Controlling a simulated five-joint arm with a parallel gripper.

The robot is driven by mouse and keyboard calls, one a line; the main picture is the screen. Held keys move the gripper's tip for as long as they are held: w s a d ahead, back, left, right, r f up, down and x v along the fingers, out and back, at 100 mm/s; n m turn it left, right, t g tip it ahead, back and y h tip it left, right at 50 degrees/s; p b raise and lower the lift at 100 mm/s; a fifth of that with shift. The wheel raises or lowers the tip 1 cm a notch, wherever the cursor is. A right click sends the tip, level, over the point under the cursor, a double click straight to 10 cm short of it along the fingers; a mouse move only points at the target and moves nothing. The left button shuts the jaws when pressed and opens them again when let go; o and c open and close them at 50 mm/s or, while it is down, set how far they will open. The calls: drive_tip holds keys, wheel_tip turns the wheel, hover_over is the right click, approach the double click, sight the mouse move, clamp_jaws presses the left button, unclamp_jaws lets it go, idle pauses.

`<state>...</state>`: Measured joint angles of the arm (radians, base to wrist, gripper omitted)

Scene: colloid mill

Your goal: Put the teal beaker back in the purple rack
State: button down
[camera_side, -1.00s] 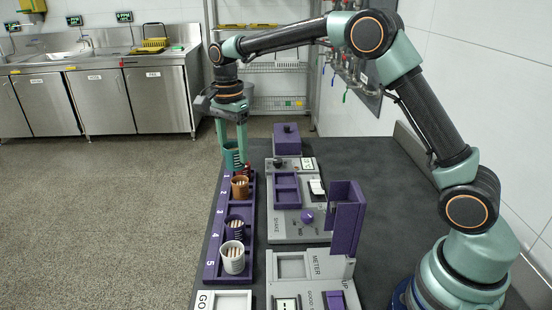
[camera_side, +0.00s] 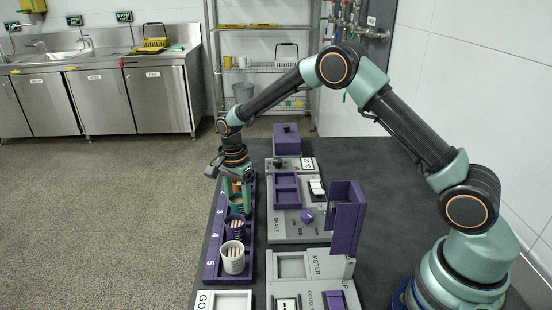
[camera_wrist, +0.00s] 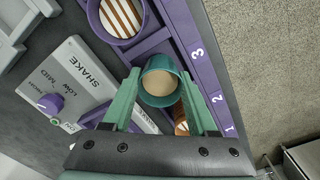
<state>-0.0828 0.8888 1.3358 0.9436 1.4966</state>
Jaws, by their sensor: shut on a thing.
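My gripper (camera_side: 237,204) points down, shut on the teal beaker (camera_wrist: 158,67), which sits between its two green fingers in the wrist view. The beaker looks upright, with tan contents. It is at or over the purple rack (camera_side: 213,255), near the number 3, between the brown beaker and the purple beaker (camera_side: 235,223). I cannot tell whether its base touches the rack. The purple beaker (camera_wrist: 122,38), with striped contents, shows just ahead of it in the wrist view. The brown beaker (camera_wrist: 181,128) is mostly hidden behind a finger.
A white beaker (camera_side: 232,260) stands in the rack at number 5. Right of the rack are the grey shake station (camera_side: 290,232), the meter station (camera_side: 316,263) and a tall purple holder (camera_side: 345,218). The dark bench (camera_side: 390,170) is clear farther right.

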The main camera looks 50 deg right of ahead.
drive_tip(key=shift+f, duration=0.15)
drive_tip(key=shift+c, duration=0.9)
unclamp_jaws()
drive_tip(key=s+d+r+n+t, duration=0.1)
drive_tip(key=s+r+n, duration=0.1)
drive_tip(key=r, duration=0.8)
drive_tip(key=s+d+r+n, duration=0.1)
drive_tip(key=s+r+n, duration=0.1)
drive_tip(key=r, duration=0.7)
drive_tip(key=s+d+r+n+t, duration=0.2)
drive_tip(key=s+r+n+t, duration=0.1)
drive_tip(key=s+n, duration=0.9)
drive_tip(key=shift+s+r+t, duration=0.15)
drive_tip(key=shift+s+t, duration=0.75)
drive_tip(key=shift+s, duration=1.95)
